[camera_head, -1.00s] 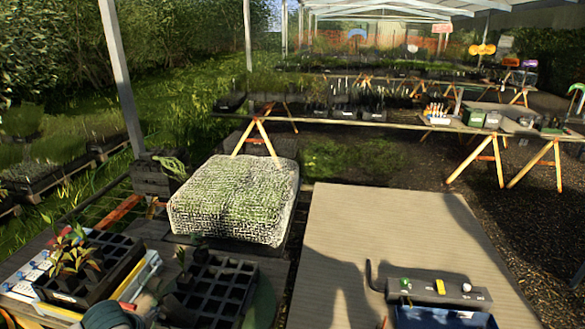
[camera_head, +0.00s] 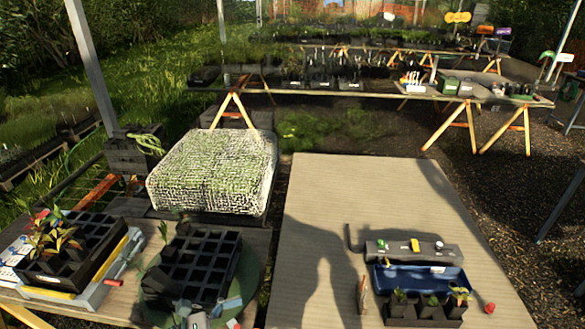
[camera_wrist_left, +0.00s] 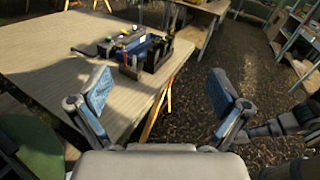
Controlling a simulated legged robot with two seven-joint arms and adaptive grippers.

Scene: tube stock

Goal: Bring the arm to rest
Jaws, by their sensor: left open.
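My left gripper (camera_wrist_left: 160,92) is open in the left wrist view, its two blue-padded fingers spread wide with nothing between them. Beyond the fingers are gravel and the edge of the wooden table (camera_wrist_left: 60,55). In the head view, what look like the fingertips of my left gripper (camera_head: 208,309) show at the bottom edge, in front of the black cell tray (camera_head: 195,262). The rest of that arm is out of the head view. I cannot make out my right gripper in either view.
A blue bin (camera_head: 420,279) stands on the right table (camera_head: 320,200), with small potted seedlings (camera_head: 428,306) before it and a grey holder (camera_head: 385,249) behind. A tray of seedlings (camera_head: 70,250) stands at left, a net-covered block (camera_head: 213,170) behind. The right table's middle is clear.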

